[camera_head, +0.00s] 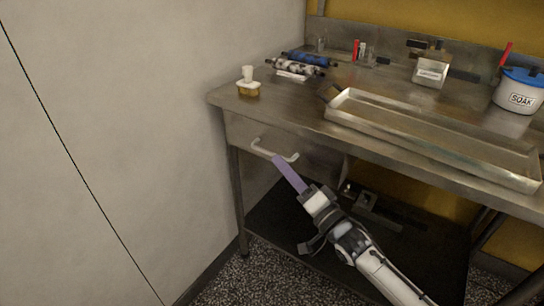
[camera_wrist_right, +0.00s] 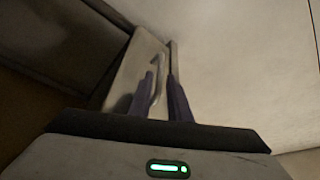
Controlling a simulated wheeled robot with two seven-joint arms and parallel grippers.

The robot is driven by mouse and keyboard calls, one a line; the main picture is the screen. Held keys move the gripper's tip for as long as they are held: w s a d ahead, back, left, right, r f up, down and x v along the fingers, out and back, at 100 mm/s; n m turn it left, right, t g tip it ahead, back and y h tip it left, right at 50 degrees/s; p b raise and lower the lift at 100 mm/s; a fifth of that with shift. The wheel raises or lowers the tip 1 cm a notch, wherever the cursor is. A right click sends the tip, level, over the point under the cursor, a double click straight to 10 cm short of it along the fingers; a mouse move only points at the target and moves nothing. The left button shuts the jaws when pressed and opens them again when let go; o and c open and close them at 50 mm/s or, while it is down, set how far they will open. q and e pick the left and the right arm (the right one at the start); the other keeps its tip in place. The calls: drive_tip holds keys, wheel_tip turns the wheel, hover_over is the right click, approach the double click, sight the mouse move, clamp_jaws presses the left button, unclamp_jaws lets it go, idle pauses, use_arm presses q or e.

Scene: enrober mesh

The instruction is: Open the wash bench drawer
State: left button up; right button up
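The wash bench (camera_head: 300,110) is a steel table with a drawer (camera_head: 240,132) under the left part of its top. The drawer front looks flush with the bench. A pale bar handle (camera_head: 262,150) runs across the drawer front. It also shows in the right wrist view (camera_wrist_right: 157,75). My right gripper (camera_head: 280,160) reaches up from the lower right, its purple fingers at the handle's right end. In the wrist view the fingers (camera_wrist_right: 163,85) stand apart, with the handle between them, nearer the left finger. Contact cannot be told. My left gripper is not in view.
A dark lower shelf (camera_head: 275,215) lies under the drawer. A pale wall (camera_head: 110,130) stands close on the left.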

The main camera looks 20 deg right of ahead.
sight(272, 154)
drive_tip(key=x, duration=0.5)
drive_tip(key=shift+w, duration=0.2)
clamp_jaws()
